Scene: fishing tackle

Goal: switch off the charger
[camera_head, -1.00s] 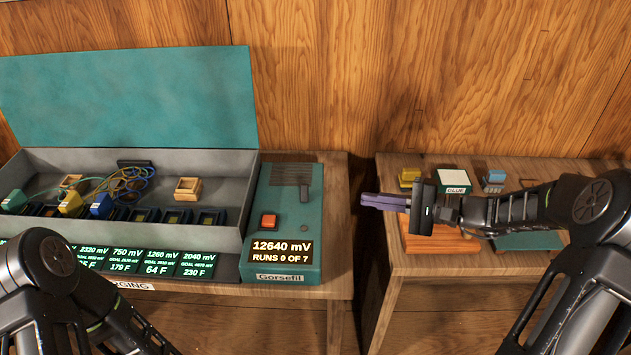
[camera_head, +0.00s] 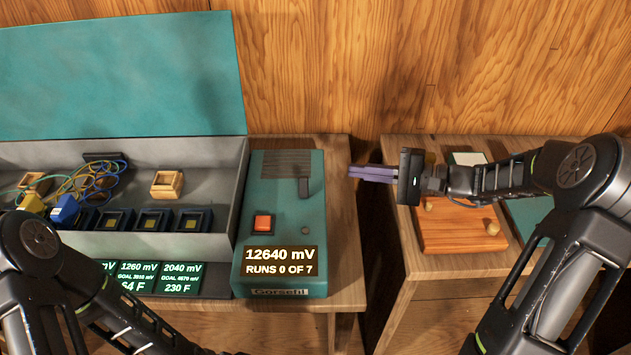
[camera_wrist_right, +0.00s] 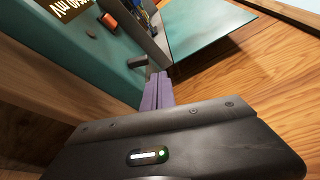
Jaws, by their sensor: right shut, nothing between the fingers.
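The charger (camera_head: 285,218) is a teal box on the left table, with a display reading "12640 mV" and "RUNS 0 OF 7". It has an orange square button (camera_head: 263,222), a dark lever (camera_head: 304,187) near its vents and a small round knob (camera_head: 305,230). My right gripper (camera_head: 352,171) is shut and empty, its purple fingers pointing left just right of the charger, apart from it in the head view. In the right wrist view the fingers (camera_wrist_right: 158,80) point toward the charger's lever (camera_wrist_right: 138,62). My left arm shows at lower left; its gripper is not clearly seen.
A grey case (camera_head: 170,243) with an open teal lid, several cells and wires stands left of the charger. The right table holds an orange wooden board (camera_head: 455,235) with small knobs. A gap separates the two tables.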

